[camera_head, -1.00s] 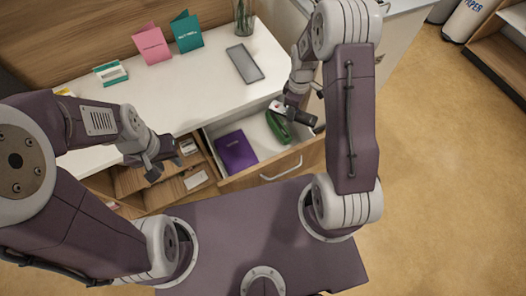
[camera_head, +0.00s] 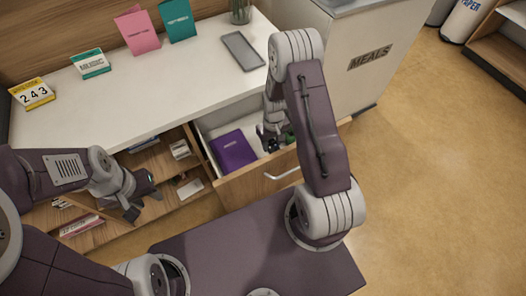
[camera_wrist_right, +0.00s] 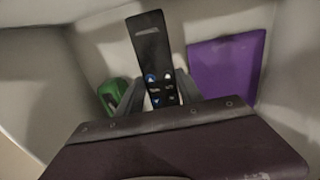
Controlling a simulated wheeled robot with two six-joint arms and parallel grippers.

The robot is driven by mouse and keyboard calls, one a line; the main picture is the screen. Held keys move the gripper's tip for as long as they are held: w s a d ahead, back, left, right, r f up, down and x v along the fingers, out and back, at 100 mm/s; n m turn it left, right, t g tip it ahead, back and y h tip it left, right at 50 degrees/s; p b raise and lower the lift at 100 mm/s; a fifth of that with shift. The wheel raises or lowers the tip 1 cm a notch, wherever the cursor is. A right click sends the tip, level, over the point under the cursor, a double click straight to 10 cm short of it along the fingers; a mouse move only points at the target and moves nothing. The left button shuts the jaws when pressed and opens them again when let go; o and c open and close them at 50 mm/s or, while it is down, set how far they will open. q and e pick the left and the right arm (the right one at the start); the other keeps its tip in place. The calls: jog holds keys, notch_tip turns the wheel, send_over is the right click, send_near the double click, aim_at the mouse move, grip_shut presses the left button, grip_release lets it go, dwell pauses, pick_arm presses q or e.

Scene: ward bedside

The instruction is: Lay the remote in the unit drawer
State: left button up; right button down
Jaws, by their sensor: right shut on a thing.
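The unit drawer (camera_head: 262,184) is pulled out under the white top. My right gripper (camera_head: 270,140) reaches down into it, and the arm hides part of the inside. In the right wrist view, the gripper (camera_wrist_right: 165,97) is shut on the black remote (camera_wrist_right: 152,50), which has blue and white buttons and stands out beyond the fingers over the drawer's pale interior. I cannot tell whether the remote touches the drawer floor. My left gripper (camera_head: 143,203) is open and empty, left of the drawer, in front of the open shelves.
A purple book (camera_head: 233,150) lies in the drawer; it also shows in the wrist view (camera_wrist_right: 226,66), with a green object (camera_wrist_right: 113,92) on the other side of the remote. On the top are a grey tablet (camera_head: 243,51), a glass and several cards. A MEALS cabinet (camera_head: 360,70) stands right.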

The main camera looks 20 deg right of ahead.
aim_at(272, 150)
notch_tip(272, 150, down, 3)
jog(key=shift+r, duration=0.1)
pick_arm(q)
jog(key=shift+f+b, duration=0.85)
jog(key=shift+f, duration=0.35)
pick_arm(e)
jog(key=shift+f, duration=1.85)
jog(key=shift+f, duration=0.1)
jog(key=c, duration=0.8)
grip_release()
jog(key=shift+o, duration=0.2)
jog(key=shift+r, duration=0.45)
pick_arm(q)
notch_tip(272, 150, up, 4)
jog(key=p, duration=0.4)
jog(key=shift+r, duration=0.15)
pick_arm(e)
notch_tip(272, 150, up, 11)
jog(key=shift+r, duration=0.2)
